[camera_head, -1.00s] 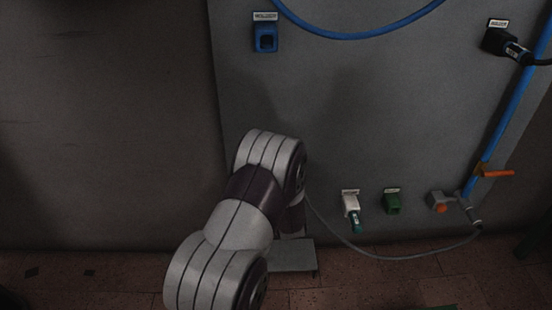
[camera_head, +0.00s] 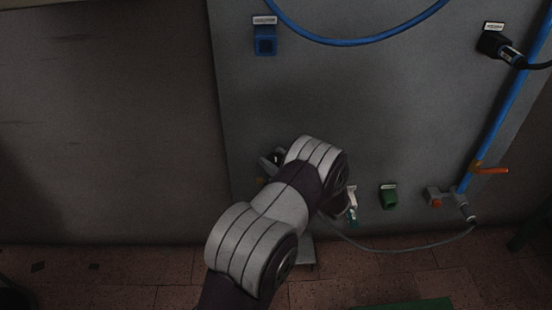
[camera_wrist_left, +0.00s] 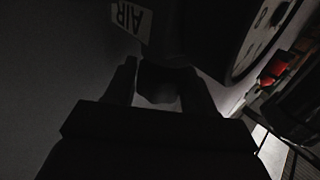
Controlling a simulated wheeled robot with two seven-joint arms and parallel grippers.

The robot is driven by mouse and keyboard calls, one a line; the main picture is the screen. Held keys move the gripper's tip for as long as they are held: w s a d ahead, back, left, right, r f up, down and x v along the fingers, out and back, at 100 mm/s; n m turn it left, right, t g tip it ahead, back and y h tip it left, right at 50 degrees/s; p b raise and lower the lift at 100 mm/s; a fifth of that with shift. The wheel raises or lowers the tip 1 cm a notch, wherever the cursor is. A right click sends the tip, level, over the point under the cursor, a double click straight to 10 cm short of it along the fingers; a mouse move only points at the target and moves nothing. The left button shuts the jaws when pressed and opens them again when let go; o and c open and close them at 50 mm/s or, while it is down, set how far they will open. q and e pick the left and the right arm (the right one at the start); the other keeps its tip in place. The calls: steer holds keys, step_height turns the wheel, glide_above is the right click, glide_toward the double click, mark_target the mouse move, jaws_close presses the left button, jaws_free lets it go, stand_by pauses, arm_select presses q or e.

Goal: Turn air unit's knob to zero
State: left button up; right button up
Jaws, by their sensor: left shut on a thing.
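In the left wrist view the air unit shows as a dark body with a white "AIR" label (camera_wrist_left: 131,18) and a round pale-faced gauge (camera_wrist_left: 264,35). Its dark knob (camera_wrist_left: 157,84) sits between the two fingers of my left gripper (camera_wrist_left: 159,80), which is shut on it. The knob's markings are too dark to read. In the head view my left arm covers most of the area around the unit, and a small part (camera_head: 272,160), perhaps of the unit, shows at the arm's upper left. My right gripper is in neither view.
On the grey panel are a blue socket (camera_head: 265,42), a green socket (camera_head: 388,196), a white connector (camera_head: 352,203) beside my arm and a black plug (camera_head: 495,42). A blue pipe with an orange lever (camera_head: 490,170) runs down the right. A grey hose (camera_head: 400,249) hangs low.

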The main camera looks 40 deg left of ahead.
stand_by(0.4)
arm_select(q)
steer(key=o, duration=0.9)
steer(key=shift+o, duration=0.2)
